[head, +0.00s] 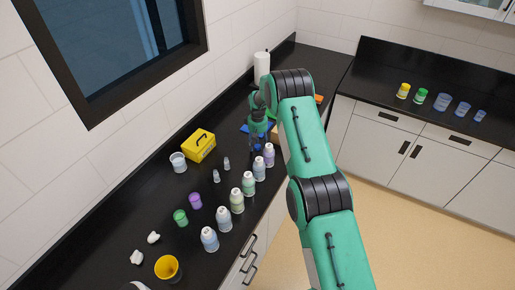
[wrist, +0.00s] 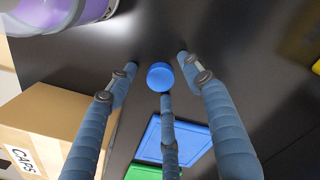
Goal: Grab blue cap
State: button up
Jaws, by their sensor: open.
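A round blue cap (wrist: 160,76) lies on the black counter (wrist: 100,60) in the wrist view. My gripper (wrist: 157,68) is open around it, with one finger to the left, one to the right and the third just below the cap in the picture. The fingers look spread and hold nothing; I cannot tell whether the third touches the cap. In the head view my gripper (head: 258,136) points down over the counter, and the cap is hard to tell from the blue fingers there.
A cardboard box marked CAPS (wrist: 50,120) stands left of my fingers, and a purple-banded bottle (wrist: 75,12) at upper left. A blue square (wrist: 186,144) and a green one (wrist: 143,173) lie below. Several bottles (head: 237,201) line the counter, near a yellow box (head: 199,147).

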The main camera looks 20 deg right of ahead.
aim_at(258, 146)
jog(key=c, duration=0.8)
jog(key=shift+r, duration=0.1)
jog(key=shift+r+b, duration=0.6)
jog(key=shift+r, duration=4.25)
